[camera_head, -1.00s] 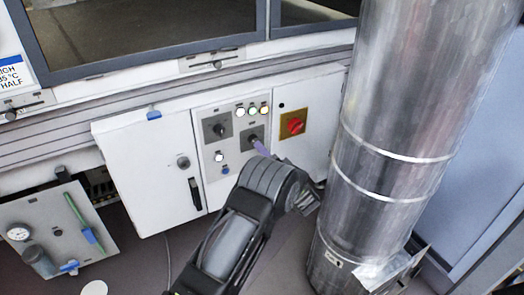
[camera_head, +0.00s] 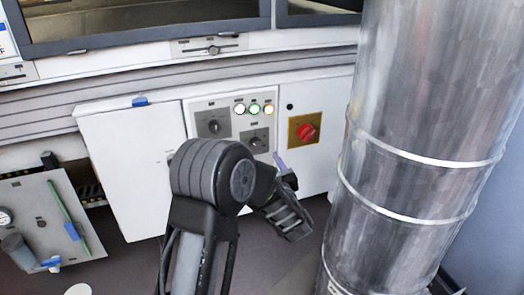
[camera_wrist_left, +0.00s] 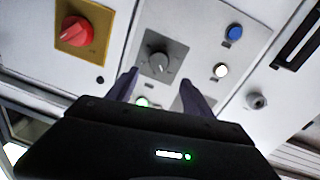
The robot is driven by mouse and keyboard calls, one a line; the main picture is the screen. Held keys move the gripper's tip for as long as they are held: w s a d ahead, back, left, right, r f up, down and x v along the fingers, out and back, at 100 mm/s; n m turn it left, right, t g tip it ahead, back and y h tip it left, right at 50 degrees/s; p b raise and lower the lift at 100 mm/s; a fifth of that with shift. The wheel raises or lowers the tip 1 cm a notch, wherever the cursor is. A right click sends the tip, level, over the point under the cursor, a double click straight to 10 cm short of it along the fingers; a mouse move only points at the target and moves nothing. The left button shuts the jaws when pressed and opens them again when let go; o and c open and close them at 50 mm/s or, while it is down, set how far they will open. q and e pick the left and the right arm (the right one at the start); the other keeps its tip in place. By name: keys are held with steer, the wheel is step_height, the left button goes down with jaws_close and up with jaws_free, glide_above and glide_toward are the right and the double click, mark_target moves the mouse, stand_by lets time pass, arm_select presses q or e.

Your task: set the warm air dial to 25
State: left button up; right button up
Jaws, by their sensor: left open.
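Two black dials on grey plates sit on the white control panel (camera_head: 226,94): an upper-left dial (camera_head: 213,125) and a lower-right dial (camera_head: 255,141). Their labels are too small to read, so I cannot tell which is the warm air dial. My left gripper (camera_head: 280,162) is just right of and below the lower-right dial, apart from it. In the left wrist view that dial (camera_wrist_left: 158,63) shows just beyond and between the two open, empty fingers (camera_wrist_left: 160,86). The other dial's plate is mostly hidden there by a finger. My right gripper is out of view.
A red switch on a yellow plate (camera_head: 306,131) is right of the dials. Three lamps (camera_head: 254,107) are above the lower-right dial. A blue button (camera_wrist_left: 235,33) is nearby. A large metal duct (camera_head: 418,130) stands close on the right. My arm hides the panel's lower part.

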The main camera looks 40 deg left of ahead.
mark_target(257, 145)
arm_select(q)
steer(key=b+x, duration=0.2)
steer(key=x, duration=0.4)
steer(key=shift+w+a+f, duration=0.15)
steer(key=shift+w+a, duration=0.05)
steer(key=shift+w, duration=0.05)
steer(key=shift+w+a, duration=0.45)
steer(key=shift+a, duration=0.05)
jaws_close()
steer(key=n+b, duration=0.2)
steer(key=shift+f+b, duration=0.15)
steer(key=shift+b, duration=0.2)
steer(key=shift+n, duration=0.6)
steer(key=shift+r, duration=0.25)
